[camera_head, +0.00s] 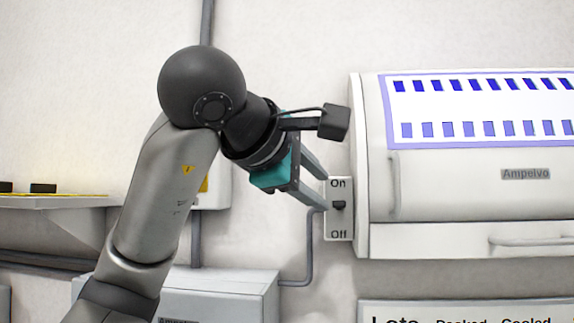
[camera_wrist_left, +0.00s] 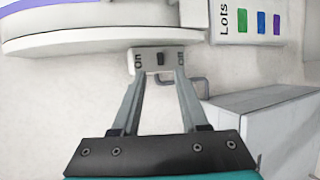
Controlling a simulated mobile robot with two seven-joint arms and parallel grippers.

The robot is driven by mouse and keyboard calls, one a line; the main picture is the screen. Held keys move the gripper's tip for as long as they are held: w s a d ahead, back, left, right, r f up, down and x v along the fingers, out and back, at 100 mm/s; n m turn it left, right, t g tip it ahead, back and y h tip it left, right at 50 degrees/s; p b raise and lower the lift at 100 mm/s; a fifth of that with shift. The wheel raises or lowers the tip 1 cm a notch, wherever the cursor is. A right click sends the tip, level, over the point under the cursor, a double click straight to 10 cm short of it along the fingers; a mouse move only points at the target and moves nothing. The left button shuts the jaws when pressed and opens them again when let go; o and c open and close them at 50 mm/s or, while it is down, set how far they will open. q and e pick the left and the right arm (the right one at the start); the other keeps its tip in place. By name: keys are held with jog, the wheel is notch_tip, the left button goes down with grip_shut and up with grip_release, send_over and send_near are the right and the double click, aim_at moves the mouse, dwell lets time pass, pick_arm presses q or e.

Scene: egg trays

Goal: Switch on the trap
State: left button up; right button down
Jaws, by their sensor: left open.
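A white switch plate (camera_head: 340,222) marked "On" at the top and "Off" at the bottom sits on the wall, left of a white rounded unit labelled "Ampelvo" (camera_head: 450,185). Its small dark lever (camera_head: 339,205) stands near mid-height, and I cannot tell which way it is set. My left gripper (camera_head: 323,194) is open, with its fingers pointing at the plate. In the left wrist view the plate (camera_wrist_left: 147,62) and lever (camera_wrist_left: 160,58) appear between the fingertips (camera_wrist_left: 158,73). I cannot tell whether the fingers touch the plate. My right gripper is out of view.
A grey conduit (camera_head: 309,250) runs from below the plate to a grey box (camera_head: 225,285) at lower left. A shelf (camera_head: 50,201) is at the far left. A "Lots" sign (camera_head: 465,315) is below the unit.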

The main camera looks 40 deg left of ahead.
pick_arm(q)
jog(key=p+v, duration=0.1)
jog(key=v, duration=0.8)
dwell(0.6)
